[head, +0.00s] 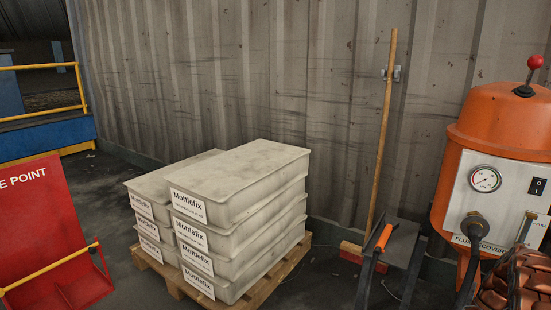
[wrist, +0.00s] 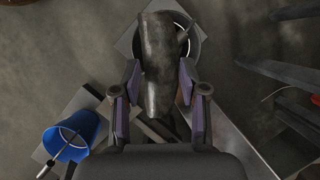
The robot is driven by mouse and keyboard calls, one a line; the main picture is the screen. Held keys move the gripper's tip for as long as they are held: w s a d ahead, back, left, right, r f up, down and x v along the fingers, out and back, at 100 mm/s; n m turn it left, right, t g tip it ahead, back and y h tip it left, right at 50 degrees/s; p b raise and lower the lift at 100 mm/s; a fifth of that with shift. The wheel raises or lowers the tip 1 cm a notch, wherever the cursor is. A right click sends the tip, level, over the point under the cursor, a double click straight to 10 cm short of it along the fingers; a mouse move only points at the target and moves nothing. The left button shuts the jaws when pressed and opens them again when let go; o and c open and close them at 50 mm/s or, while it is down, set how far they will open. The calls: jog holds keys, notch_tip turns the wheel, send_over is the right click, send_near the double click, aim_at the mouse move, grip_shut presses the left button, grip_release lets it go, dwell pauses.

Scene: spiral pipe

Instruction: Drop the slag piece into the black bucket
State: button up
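In the wrist view, my gripper (wrist: 161,88) has its two purple-padded fingers closed on both sides of a dark, mottled, elongated piece, the slag piece (wrist: 160,62). Beyond the slag piece is a dark round container, apparently the black bucket (wrist: 197,45). Its rim shows around the far end of the piece, which hides much of its inside. The gap between the piece and the bucket is hard to judge. The head view shows neither my gripper, the slag piece nor the black bucket.
A blue bucket (wrist: 77,134) with a thin tool in it stands at lower left in the wrist view. In the head view, stacked Mottlefix tubs (head: 245,180) sit on a pallet (head: 285,267). A broom (head: 381,130) leans on the wall beside an orange machine (head: 500,130).

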jog(key=o, duration=0.5)
jog(key=shift+c, duration=0.2)
jog(key=shift+r, duration=0.1)
jog(key=v, duration=1.1)
jog(key=shift+r, duration=0.35)
jog(key=shift+d, duration=0.1)
jog(key=shift+s, duration=0.1)
